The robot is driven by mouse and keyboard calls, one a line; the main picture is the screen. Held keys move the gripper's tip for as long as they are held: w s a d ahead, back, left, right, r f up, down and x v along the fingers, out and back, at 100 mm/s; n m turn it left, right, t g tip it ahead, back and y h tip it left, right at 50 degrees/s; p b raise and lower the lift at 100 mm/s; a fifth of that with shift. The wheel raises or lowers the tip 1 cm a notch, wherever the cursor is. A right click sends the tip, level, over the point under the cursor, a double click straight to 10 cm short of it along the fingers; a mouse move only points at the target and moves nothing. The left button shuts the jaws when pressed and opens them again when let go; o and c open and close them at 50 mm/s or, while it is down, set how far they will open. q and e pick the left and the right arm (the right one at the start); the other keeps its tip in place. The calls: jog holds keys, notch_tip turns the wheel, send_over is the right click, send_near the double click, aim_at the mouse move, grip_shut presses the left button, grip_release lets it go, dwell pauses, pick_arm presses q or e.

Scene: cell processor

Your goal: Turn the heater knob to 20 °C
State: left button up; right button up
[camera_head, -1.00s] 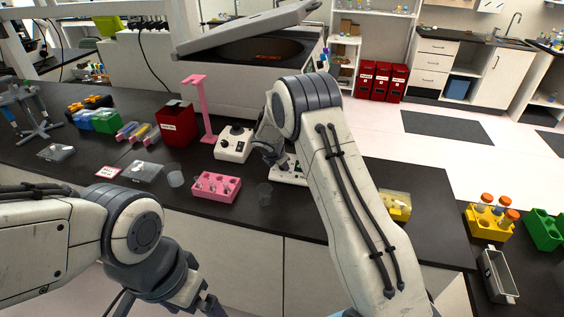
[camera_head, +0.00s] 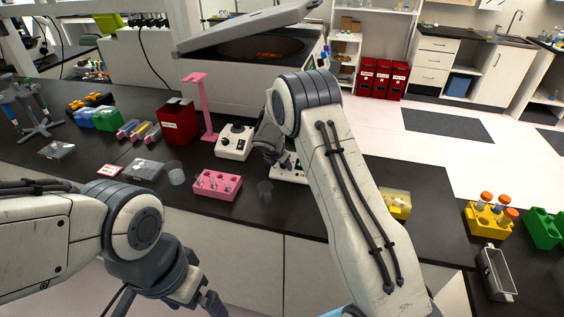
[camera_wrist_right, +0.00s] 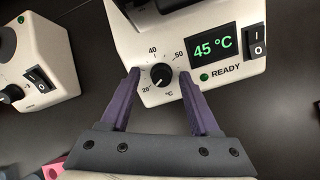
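The heater (camera_wrist_right: 227,75) is a white box. Its green display (camera_wrist_right: 213,46) reads 45 °C, with a green light beside READY. Its round black knob (camera_wrist_right: 161,75) sits left of the display, on a scale marked 20, 40 and 50. My right gripper (camera_wrist_right: 159,74) is open, with one purple finger on each side of the knob and gaps showing between. In the head view the heater (camera_head: 290,175) is partly hidden by my right arm. My left gripper (camera_head: 207,303) hangs low at the bottom edge, away from the heater; its fingers are not clear.
Another white device (camera_head: 235,143) with a knob and switch stands left of the heater. A pink tube rack (camera_head: 217,187), a clear cup (camera_head: 265,191) and a pink stand (camera_head: 207,110) are nearby. A yellow box (camera_head: 397,207) lies to the right.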

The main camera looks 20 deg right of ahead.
jog(key=shift+d, duration=0.1)
jog(key=b+v, duration=0.1)
jog(key=v, duration=0.9)
jog(key=shift+a, duration=0.2)
jog(key=shift+s+r, duration=0.15)
